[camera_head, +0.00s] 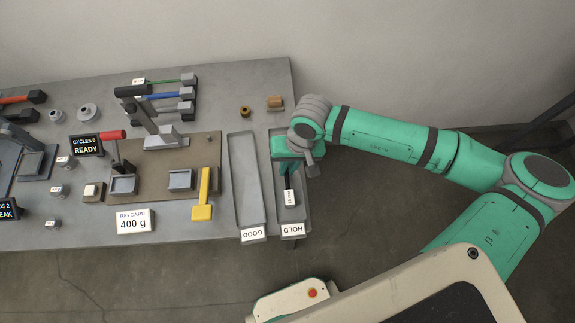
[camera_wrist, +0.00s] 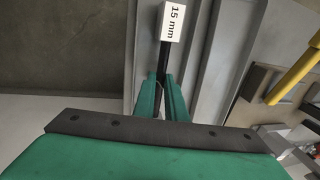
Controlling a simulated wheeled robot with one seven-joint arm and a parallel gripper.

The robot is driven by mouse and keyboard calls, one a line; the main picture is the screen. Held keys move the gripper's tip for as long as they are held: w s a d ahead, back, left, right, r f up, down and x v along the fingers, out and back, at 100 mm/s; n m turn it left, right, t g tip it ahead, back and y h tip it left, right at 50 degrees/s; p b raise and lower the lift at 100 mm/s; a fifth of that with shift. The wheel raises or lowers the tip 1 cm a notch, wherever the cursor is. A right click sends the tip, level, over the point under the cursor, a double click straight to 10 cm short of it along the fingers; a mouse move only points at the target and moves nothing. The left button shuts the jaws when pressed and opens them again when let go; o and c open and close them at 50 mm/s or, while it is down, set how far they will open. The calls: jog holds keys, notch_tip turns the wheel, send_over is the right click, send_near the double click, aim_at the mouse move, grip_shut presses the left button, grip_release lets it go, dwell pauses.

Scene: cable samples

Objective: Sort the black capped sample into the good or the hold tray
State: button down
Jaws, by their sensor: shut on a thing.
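My gripper (camera_head: 287,168) is over the HOLD tray (camera_head: 300,218) at the right end of the table, pointing down. In the wrist view its green fingers (camera_wrist: 160,98) are shut on the black sample (camera_wrist: 164,58), a thin black cable with a white tag (camera_wrist: 171,20) reading 15 mm. The tag also shows in the head view (camera_head: 288,197), within the HOLD tray's outline. I cannot tell whether the sample touches the tray floor. Its cap is not clearly visible. The GOOD tray (camera_head: 246,190), just left of the HOLD tray, looks empty.
Green and blue cable samples (camera_head: 165,95) lie at the back. A 400 g card (camera_head: 133,221) stands in front. The table's right edge is close to the HOLD tray.

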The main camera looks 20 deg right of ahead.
jog(key=shift+f, duration=0.25)
dwell(0.4)
jog(key=c, duration=1.7)
grip_release()
jog(key=r, duration=0.3)
jog(key=d+r, duration=0.1)
jog(key=r, duration=0.3)
jog(key=d+r, duration=0.1)
jog(key=r, duration=0.2)
jog(key=shift+s+r, duration=0.3)
jog(key=shift+w, duration=0.1)
